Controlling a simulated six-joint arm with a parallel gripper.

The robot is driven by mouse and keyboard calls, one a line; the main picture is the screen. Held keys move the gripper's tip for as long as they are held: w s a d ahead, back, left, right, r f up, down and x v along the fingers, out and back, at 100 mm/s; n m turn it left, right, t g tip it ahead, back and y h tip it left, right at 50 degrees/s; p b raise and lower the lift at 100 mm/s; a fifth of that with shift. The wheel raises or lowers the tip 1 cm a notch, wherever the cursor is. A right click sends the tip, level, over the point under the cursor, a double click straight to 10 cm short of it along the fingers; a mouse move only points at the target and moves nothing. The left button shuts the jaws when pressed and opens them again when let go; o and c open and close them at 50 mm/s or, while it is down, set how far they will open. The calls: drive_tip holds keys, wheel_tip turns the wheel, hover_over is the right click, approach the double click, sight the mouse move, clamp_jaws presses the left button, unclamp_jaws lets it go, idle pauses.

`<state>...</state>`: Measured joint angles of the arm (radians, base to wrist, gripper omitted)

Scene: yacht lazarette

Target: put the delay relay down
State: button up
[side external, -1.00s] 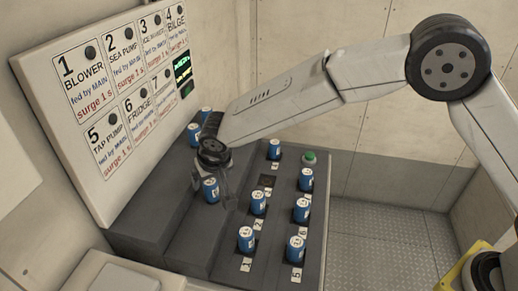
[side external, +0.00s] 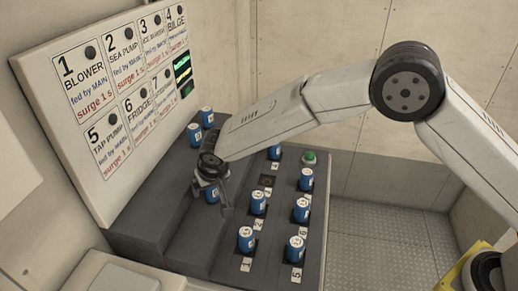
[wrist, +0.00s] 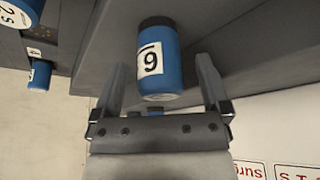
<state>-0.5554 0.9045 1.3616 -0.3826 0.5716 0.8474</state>
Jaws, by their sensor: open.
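A blue delay relay (side external: 212,195) with a white label stands on the grey stepped bench, left of the numbered sockets. Its upper part is hidden by my gripper (side external: 213,199) in the side view. In the wrist view the same relay (wrist: 157,62) shows its blue body, dark end and a label that reads like a 6 or 9. My gripper (wrist: 161,66) is open, with one finger on each side of the relay and gaps visible between fingers and body. An empty dark socket (side external: 267,181) shows in the row of relays to the right.
Several other blue relays stand in numbered sockets, one at the front (side external: 246,239). Two more relays (side external: 207,116) stand at the back left. A green button (side external: 309,157) is at the back right. A sloped label panel (side external: 125,85) rises on the left.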

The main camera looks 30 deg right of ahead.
drive_tip(key=shift+x, duration=1.05)
clamp_jaws()
drive_tip(key=shift+r, duration=0.2)
